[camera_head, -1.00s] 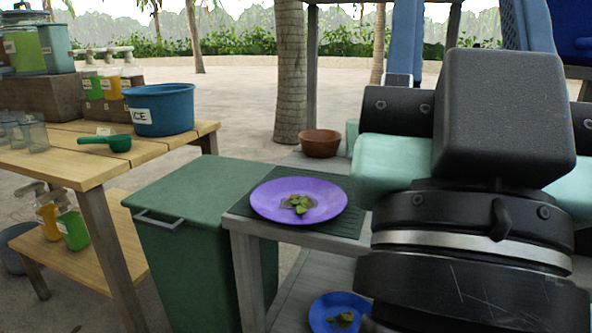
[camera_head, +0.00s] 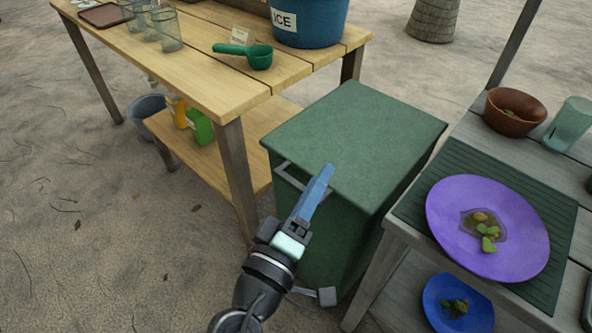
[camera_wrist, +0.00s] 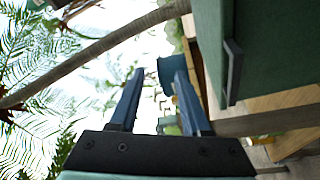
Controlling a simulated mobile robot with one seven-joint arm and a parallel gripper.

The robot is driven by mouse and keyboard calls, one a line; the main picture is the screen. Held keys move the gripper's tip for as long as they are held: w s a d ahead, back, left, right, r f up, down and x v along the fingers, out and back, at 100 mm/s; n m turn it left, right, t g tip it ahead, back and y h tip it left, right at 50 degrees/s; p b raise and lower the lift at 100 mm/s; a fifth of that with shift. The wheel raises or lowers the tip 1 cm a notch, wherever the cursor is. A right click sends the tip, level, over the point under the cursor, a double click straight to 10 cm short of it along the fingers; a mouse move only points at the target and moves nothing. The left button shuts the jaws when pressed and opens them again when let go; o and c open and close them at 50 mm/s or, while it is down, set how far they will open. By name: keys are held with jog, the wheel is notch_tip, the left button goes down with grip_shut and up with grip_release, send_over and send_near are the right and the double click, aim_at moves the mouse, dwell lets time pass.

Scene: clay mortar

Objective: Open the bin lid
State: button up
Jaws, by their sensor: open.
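The green bin (camera_head: 345,230) stands between the wooden table and the grey side bench. Its flat lid (camera_head: 365,135) is shut, with a grey bar handle (camera_head: 287,177) on its front edge. My gripper (camera_head: 324,175) is in front of the bin, its blue fingers pointing up and overlapping the lid edge just right of the handle in the head view. In the wrist view my gripper (camera_wrist: 160,72) has its two fingers apart with nothing held. There the bin (camera_wrist: 275,50) and its handle (camera_wrist: 233,72) lie right of the fingers, apart from them.
The wooden table (camera_head: 215,80) at left holds a blue ice bucket (camera_head: 308,22) and a green scoop (camera_head: 247,54). On the bench at right lie a purple plate (camera_head: 455,215) with scraps and a brown bowl (camera_head: 515,110). A blue plate (camera_head: 440,315) lies lower.

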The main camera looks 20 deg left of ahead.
aim_at(296, 190)
jog(key=s+a+f+n+g+y, duration=0.1)
jog(key=s+a+f+n, duration=0.15)
jog(key=f, duration=0.25)
jog(key=s+a+f+n+y, duration=0.1)
jog(key=s+a+f+n, duration=0.1)
jog(key=s+f+n, duration=0.25)
jog(key=shift+m, duration=0.4)
jog(key=w, duration=0.9)
jog(key=w+a, duration=0.1)
jog(key=w, duration=0.3)
jog(key=shift+w+p, duration=0.15)
jog(key=shift+p, duration=0.25)
grip_shut()
jog(key=shift+f, duration=0.1)
